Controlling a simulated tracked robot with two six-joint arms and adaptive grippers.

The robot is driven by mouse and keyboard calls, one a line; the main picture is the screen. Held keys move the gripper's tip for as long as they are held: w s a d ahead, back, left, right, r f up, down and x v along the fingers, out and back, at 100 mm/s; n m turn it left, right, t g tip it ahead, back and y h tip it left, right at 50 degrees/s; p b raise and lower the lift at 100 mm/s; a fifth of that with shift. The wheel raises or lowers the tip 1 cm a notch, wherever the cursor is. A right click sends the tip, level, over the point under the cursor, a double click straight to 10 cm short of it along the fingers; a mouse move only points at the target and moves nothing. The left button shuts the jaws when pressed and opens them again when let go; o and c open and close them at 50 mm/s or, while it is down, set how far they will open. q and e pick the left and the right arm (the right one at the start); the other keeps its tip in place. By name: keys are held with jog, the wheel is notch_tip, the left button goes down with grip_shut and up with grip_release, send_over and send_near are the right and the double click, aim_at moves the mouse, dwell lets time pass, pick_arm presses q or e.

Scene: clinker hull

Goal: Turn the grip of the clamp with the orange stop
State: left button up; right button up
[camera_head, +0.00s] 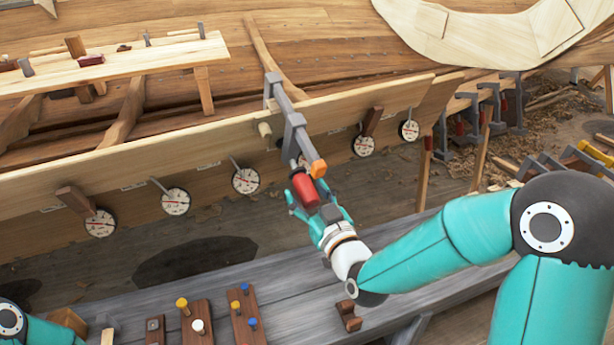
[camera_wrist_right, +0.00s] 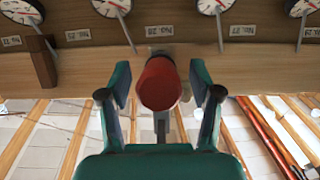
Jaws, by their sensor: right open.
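The grey bar clamp (camera_head: 289,117) with the orange stop (camera_head: 318,168) sits across the plank's upper edge. Its red grip (camera_head: 304,188) hangs on the near side of the plank. My right gripper (camera_head: 308,196) is open, with its fingers on either side of the red grip. In the right wrist view the red grip (camera_wrist_right: 160,84) stands between the two teal fingers, with a visible gap on each side. The clamp's bar is mostly hidden in that view. Part of my left arm shows at the lower left, but its gripper is out of view.
Round white dials (camera_head: 245,181) line the plank (camera_head: 130,160), with wooden pieces (camera_head: 75,201) beside some. A grey bench (camera_head: 280,290) below holds blocks with coloured pegs (camera_head: 197,325). A trestle with more clamps (camera_head: 512,100) stands at the right.

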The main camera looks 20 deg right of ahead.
jog(key=shift+w+a, duration=0.15)
jog(key=shift+w, duration=1.1)
jog(key=c, duration=1.2)
jog(key=shift+o, duration=0.2)
jog(key=shift+d, duration=0.25)
jog(key=shift+a, duration=0.2)
jog(key=shift+f+y+b, duration=0.1)
jog(key=shift+y+b, duration=0.2)
jog(key=shift+b, duration=0.45)
jog(key=m+y+b, duration=0.1)
jog(key=b, duration=0.2)
jog(key=m+y+b, duration=0.1)
jog(key=b, duration=0.2)
jog(key=m+y+b, duration=0.1)
jog(key=m+b, duration=0.1)
jog(key=shift+s+a+b, duration=0.1)
jog(key=shift+a+b, duration=0.15)
jog(key=shift+b, duration=0.15)
jog(key=shift+a+m+y+b, duration=0.1)
jog(key=shift+m+y+b, duration=0.95)
jog(key=shift+m, duration=0.15)
jog(key=shift+s+r+m+y+b, duration=0.15)
jog(key=shift+m+y+b, duration=0.25)
jog(key=shift+m, duration=0.3)
jog(key=shift+w+r+m+y+b, duration=0.1)
jog(key=shift+r+m+y+b, duration=0.1)
jog(key=shift+m+y, duration=0.4)
